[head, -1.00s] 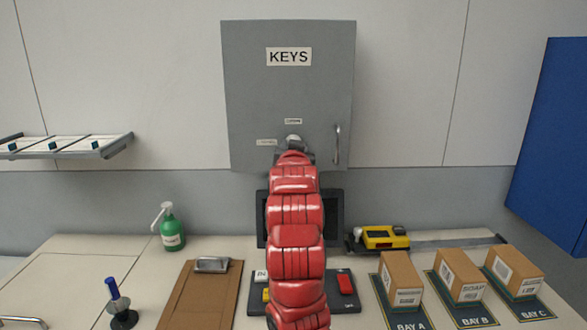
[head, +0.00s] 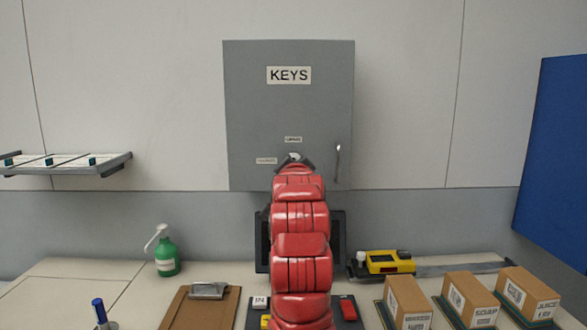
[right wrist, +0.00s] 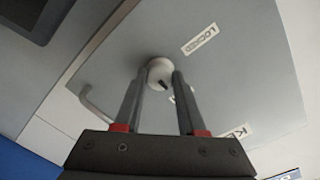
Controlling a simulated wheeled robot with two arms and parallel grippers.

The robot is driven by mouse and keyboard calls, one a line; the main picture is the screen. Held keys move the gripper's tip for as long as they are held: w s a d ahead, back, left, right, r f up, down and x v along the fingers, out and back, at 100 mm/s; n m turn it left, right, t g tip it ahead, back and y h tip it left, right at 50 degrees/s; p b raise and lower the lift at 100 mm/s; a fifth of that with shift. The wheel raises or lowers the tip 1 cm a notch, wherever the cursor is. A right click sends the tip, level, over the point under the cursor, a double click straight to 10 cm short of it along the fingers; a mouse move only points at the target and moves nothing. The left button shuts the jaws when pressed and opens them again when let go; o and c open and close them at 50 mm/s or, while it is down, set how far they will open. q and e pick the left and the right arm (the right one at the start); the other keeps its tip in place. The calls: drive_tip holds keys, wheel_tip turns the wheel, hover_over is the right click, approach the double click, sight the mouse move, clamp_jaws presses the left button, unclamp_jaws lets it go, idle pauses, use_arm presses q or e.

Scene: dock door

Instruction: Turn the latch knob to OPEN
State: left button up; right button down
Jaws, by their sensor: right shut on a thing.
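The latch knob (head: 294,156) is pale and round, low on the grey KEYS cabinet (head: 245,110). My right gripper (right wrist: 160,78) is shut on the knob, one finger on each side. In the right wrist view the knob (right wrist: 159,67) shows a dark mark on its lower side. A LOCKED label (right wrist: 200,39) is clear in that view. Another label is mostly hidden behind a finger. In the head view one small label (head: 293,139) sits above the knob and one (head: 266,161) to its left, both too small to read. My left gripper is out of view.
A vertical handle (head: 337,161) is right of the knob. On the bench below are a green pump bottle (head: 166,256), a clipboard (head: 200,310), a yellow tool (head: 388,262) and several boxes. A shelf (head: 70,165) is at left, a blue panel (head: 555,160) at right.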

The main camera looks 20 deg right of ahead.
idle(0.4)
drive_tip(key=c, duration=0.5)
unclamp_jaws()
drive_tip(key=b+v, duration=0.2)
drive_tip(key=v, duration=1.5)
drive_tip(key=shift+s+r, duration=0.15)
